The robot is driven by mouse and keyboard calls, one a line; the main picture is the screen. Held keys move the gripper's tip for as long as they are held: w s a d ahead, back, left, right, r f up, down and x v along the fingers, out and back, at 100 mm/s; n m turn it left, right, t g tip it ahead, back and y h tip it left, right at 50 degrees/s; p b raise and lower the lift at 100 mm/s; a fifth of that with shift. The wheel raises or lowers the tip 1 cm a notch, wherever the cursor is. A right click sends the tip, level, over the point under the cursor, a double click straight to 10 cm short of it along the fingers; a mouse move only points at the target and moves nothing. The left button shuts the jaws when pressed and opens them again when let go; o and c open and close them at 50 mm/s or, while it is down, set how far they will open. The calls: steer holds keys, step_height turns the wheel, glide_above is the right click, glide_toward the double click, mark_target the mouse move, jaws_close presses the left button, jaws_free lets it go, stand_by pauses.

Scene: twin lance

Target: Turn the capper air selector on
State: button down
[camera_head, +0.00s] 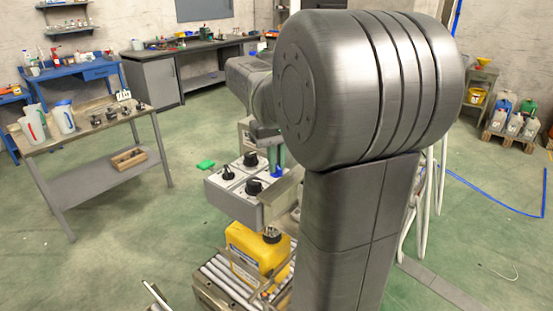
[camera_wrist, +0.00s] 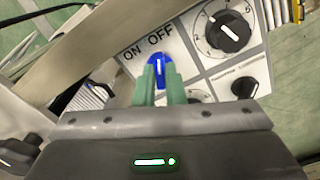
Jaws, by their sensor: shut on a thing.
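The control box (camera_head: 233,207) with its white panel and several black knobs stands in the middle of the head view, partly hidden by my arm. In the wrist view a blue selector knob (camera_wrist: 158,70) with a white pointer line sits on the white panel (camera_wrist: 176,35). The words ON and OFF are printed beyond it, OFF nearly straight past the pointer and ON to the left. My gripper (camera_wrist: 158,84) has its green fingers closed on the blue knob.
A black dial (camera_wrist: 228,32) with numbers is right of the blue knob, and another black knob (camera_wrist: 244,87) is below it. A yellow canister (camera_head: 258,248) stands on a roller conveyor (camera_head: 215,285) below the box. A bench (camera_head: 90,130) with jugs is at left.

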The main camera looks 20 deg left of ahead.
steer(key=n+p, duration=0.1)
steer(key=n, duration=0.2)
steer(key=n+p, duration=0.2)
steer(key=shift+r+n, duration=0.2)
steer(key=shift+n, duration=0.2)
steer(key=n+p, duration=0.2)
steer(key=n, duration=0.3)
steer(key=shift+f, duration=0.1)
steer(key=shift+n, duration=0.4)
steer(key=c, duration=1.5)
jaws_free()
step_height(320, 180, up, 14)
steer(key=shift+f, duration=0.15)
